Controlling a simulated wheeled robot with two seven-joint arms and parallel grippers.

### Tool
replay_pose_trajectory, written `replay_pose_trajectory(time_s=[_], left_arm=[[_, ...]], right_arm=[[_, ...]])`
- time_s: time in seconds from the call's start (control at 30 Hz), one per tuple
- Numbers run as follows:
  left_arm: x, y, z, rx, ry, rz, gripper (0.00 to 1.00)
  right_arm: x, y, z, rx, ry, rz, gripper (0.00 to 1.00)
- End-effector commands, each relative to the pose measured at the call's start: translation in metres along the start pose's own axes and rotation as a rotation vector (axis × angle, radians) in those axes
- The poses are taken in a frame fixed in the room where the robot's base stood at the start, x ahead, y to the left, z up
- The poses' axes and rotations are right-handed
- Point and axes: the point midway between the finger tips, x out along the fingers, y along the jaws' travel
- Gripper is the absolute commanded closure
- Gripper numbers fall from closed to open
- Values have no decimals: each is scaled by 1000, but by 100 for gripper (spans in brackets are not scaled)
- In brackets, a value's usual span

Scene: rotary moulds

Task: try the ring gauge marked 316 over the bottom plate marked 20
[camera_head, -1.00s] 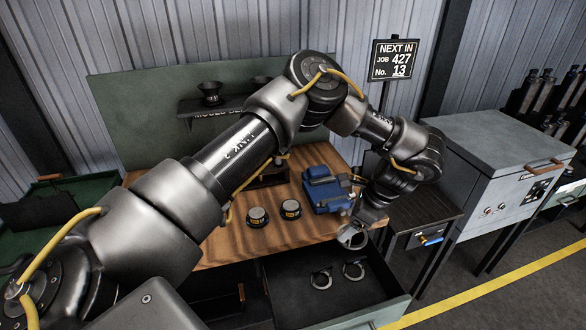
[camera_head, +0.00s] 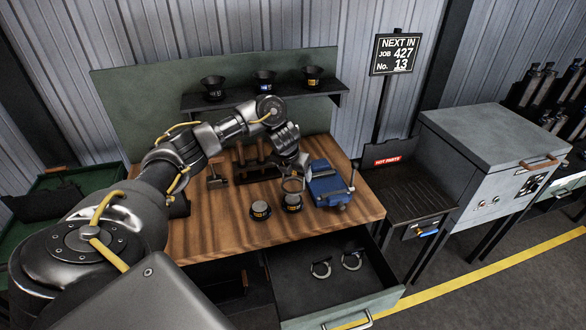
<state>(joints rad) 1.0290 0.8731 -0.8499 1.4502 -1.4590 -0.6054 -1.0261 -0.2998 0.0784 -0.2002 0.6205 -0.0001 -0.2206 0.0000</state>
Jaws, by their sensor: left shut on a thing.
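My left gripper (camera_head: 302,165) is shut on a ring gauge (camera_head: 292,185), a thin grey ring. It holds the ring just above and behind the right-hand bottom plate (camera_head: 292,204) on the wooden bench. In this view the ring's lower edge meets the plate's top; I cannot tell whether they touch. A second bottom plate (camera_head: 260,211) sits just to the left. Both plates are dark and round with grey tops and yellow labels, too small to read. The ring's mark cannot be read either. My right gripper is not in view.
A blue vise (camera_head: 328,186) stands close right of the plates. Two more ring gauges (camera_head: 321,269) (camera_head: 352,259) lie in the open drawer (camera_head: 300,300). Several dark funnel-shaped parts stand on the back shelf (camera_head: 240,99). The bench's front left (camera_head: 205,240) is clear.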

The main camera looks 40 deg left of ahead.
Motion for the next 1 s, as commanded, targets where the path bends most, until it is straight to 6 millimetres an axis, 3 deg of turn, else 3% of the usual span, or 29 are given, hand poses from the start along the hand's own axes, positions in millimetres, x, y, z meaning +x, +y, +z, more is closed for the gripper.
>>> replay_pose_trajectory(time_s=[0.47,1.0], left_arm=[[5,7,-1,32,-1,-15,48],[47,7,-18,31,-1,-16,48]], right_arm=[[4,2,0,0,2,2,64],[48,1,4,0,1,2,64]])
